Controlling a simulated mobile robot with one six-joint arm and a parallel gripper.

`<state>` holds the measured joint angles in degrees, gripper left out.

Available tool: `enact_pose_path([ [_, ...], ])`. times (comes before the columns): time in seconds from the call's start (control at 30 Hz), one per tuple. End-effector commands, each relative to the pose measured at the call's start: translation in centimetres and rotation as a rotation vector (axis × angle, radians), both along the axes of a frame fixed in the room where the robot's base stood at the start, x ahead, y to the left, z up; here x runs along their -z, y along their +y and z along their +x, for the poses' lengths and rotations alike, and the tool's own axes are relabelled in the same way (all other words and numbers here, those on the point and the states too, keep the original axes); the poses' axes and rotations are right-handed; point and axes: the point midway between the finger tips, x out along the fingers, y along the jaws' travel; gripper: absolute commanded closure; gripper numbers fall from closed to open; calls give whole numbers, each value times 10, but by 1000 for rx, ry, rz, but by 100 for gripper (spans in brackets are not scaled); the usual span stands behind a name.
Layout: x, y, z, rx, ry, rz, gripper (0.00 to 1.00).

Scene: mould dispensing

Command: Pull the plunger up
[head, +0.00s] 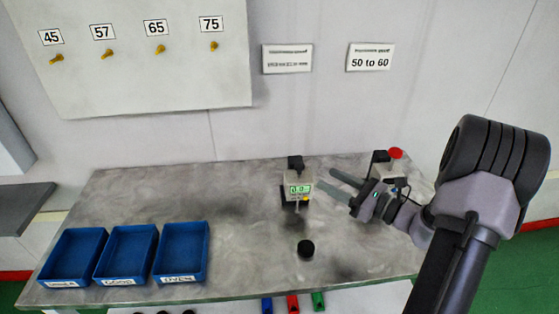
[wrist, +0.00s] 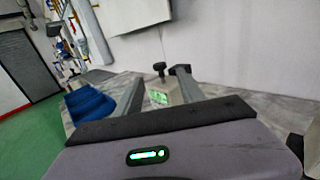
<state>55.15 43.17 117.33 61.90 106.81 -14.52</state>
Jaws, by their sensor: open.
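The device with a green display (head: 298,189) stands near the middle of the table. A black knob (head: 295,163) sits on its top, apparently the plunger's head. My gripper (head: 329,180) is right of the device, with its two fingers open and pointing left towards it. Nothing is between the fingers in the head view. In the wrist view, the knob (wrist: 159,67) and display (wrist: 158,97) show beyond and between the fingers (wrist: 161,77). I cannot tell the exact gap, but the gripper does not appear to touch the knob.
Several blue trays, including a left one (head: 45,283), stand on the table's left. A black round piece (head: 306,248) lies in front of the device. A unit with a red button (head: 395,153) stands behind my gripper. The grey table (head: 235,225) is clear between trays and device.

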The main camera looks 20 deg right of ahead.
Motion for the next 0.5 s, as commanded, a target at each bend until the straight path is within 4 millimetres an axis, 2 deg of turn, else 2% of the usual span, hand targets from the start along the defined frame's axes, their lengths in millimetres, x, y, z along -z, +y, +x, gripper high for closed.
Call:
enact_pose_path([
  [0.2, 3, 34, 56, -8, -1, -3, 54],
  [0.4, 2, 56, 95, -7, 0, -2, 54],
  [0.5, 1, 62, 108, -7, 1, -3, 54],
])
